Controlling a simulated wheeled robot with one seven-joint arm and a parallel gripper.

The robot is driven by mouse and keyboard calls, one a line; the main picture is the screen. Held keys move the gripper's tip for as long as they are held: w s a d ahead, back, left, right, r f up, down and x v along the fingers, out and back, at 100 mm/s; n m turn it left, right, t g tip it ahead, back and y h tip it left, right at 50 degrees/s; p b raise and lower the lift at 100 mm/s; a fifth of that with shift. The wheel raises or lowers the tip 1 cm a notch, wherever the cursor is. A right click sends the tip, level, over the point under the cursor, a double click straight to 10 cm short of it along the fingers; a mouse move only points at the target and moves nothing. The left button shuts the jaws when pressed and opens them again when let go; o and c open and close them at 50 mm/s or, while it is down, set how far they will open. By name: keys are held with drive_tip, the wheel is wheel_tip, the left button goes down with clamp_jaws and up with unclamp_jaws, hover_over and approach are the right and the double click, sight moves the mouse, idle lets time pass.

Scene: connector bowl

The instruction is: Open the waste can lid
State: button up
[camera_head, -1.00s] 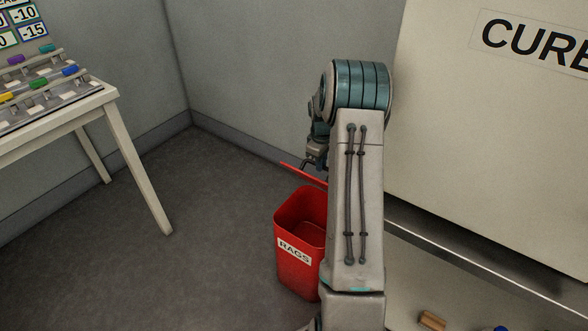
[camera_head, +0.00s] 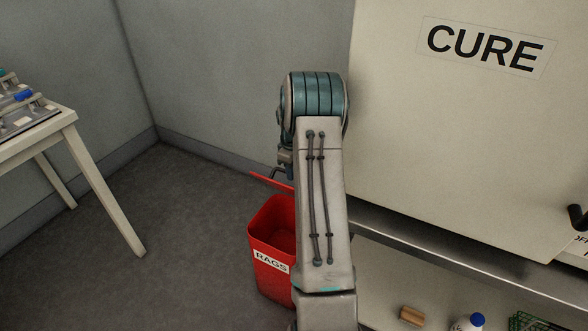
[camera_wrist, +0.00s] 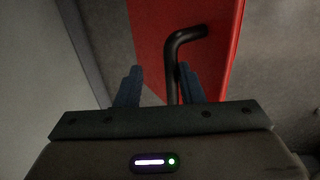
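The red waste can (camera_head: 272,262), labelled RAGS, stands on the floor partly behind my arm in the head view. Its inside shows from above. Its red lid (camera_head: 268,181) is raised and seen nearly edge-on at the back of the can. In the wrist view the lid (camera_wrist: 215,75) fills the upper middle, with a black bent handle (camera_wrist: 180,48) on it. My gripper (camera_wrist: 160,82) is open, its fingers apart. The handle's straight part runs down between the fingers, close to the right one; contact cannot be told. In the head view my arm hides most of the gripper.
A white table (camera_head: 62,128) with connectors stands at the left. A large CURE cabinet (camera_head: 440,130) stands at the right, above a shelf holding a blue-capped bottle (camera_head: 468,323) and a brown cylinder (camera_head: 411,315). Open floor (camera_head: 150,215) lies between table and can.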

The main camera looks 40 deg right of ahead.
wheel_tip(320, 180, up, 14)
drive_tip(key=p, duration=0.1)
drive_tip(key=shift+s+a+p, duration=0.15)
drive_tip(key=shift+a+p, duration=0.2)
drive_tip(key=shift+a, duration=0.1)
drive_tip(key=shift+f, duration=0.1)
